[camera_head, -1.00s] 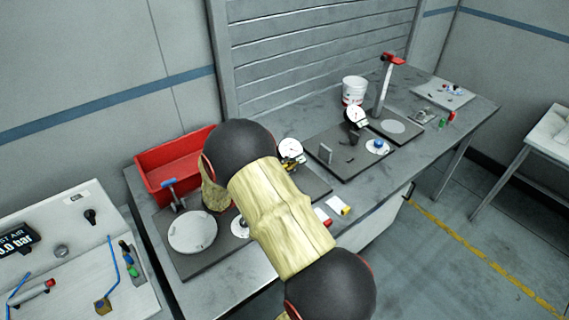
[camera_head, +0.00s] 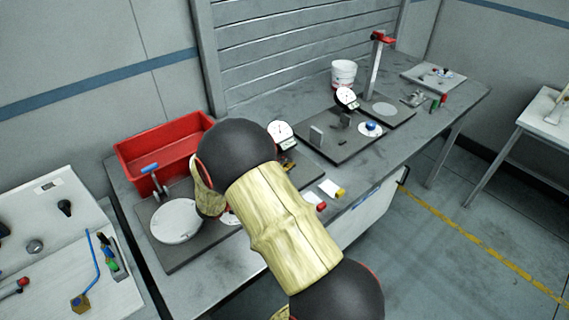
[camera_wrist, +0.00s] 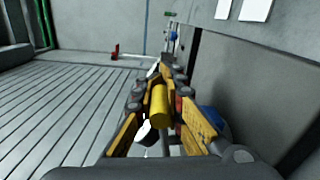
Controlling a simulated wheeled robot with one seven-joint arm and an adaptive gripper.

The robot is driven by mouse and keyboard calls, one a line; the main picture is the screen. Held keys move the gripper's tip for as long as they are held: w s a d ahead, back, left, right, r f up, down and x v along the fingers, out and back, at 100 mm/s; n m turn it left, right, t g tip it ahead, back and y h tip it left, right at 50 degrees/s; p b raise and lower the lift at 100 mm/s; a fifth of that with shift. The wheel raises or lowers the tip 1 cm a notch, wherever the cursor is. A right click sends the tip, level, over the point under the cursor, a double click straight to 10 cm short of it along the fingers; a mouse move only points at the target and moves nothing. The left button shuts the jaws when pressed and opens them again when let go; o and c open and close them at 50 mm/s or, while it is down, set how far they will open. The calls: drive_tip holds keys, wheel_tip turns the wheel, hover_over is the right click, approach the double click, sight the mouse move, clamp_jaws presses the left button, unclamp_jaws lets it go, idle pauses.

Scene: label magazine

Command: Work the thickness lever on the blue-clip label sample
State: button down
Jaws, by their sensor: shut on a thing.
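My gripper (camera_wrist: 160,115) shows in the wrist view with its yellow-and-black fingers closed around a yellow cylinder (camera_wrist: 158,104), which looks like the grip of the thickness lever. In the head view my arm hides most of the gripper. The near dial gauge (camera_head: 280,133), with a white round face, stands just beyond my arm. A blue rounded thing (camera_wrist: 213,117) shows partly behind the right finger in the wrist view; I cannot tell whether it is the blue clip. The blue-clip label sample is not clearly visible.
White label cards with a yellow clip (camera_head: 340,192) and a red clip (camera_head: 321,206) lie near the front edge. A red bin (camera_head: 165,150) and a round plate (camera_head: 175,221) are at left. A second dial gauge (camera_head: 347,97), red-handled stand (camera_head: 376,65) and white bucket (camera_head: 343,73) stand farther right.

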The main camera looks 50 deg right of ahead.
drive_tip(key=c, duration=1.9)
unclamp_jaws()
drive_tip(key=shift+o, duration=0.5)
